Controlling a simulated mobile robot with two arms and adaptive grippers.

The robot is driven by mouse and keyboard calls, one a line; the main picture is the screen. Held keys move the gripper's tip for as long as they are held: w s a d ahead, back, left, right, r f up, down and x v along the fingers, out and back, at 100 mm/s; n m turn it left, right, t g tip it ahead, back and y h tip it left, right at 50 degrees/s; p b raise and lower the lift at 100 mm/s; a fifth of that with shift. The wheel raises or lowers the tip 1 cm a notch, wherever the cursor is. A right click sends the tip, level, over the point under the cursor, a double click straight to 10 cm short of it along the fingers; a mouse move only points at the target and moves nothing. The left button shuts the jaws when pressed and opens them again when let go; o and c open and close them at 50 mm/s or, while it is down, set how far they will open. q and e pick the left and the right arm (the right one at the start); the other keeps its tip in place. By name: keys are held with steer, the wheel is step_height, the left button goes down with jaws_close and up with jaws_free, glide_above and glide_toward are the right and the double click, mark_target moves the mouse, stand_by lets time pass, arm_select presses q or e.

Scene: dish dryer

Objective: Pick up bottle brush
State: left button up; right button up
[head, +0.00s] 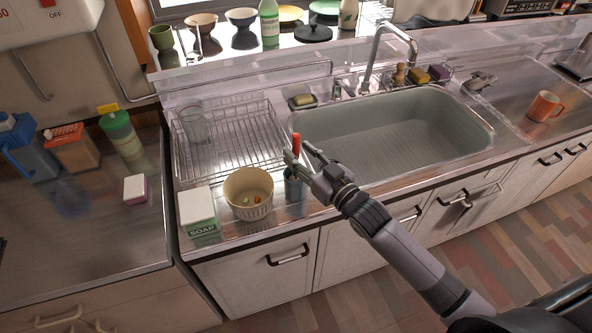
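A red handle (296,141), which looks like that of the bottle brush, stands upright out of a dark blue cup (295,189) at the front of the counter, left of the sink. The brush's lower part is hidden by the cup and my gripper. My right gripper (299,153) reaches in from the lower right. Its fingers are spread, with the tips close to the red handle, one on each side in the picture. I cannot tell whether they touch it. My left gripper is not in view.
A wire dish rack (232,150) holding a glass lies behind. The empty sink (400,128) is to the right, with a faucet (385,45) over it.

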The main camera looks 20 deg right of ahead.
steer(key=shift+x, duration=1.2)
steer(key=shift+s, duration=0.1)
steer(key=shift+c, duration=0.8)
jaws_close()
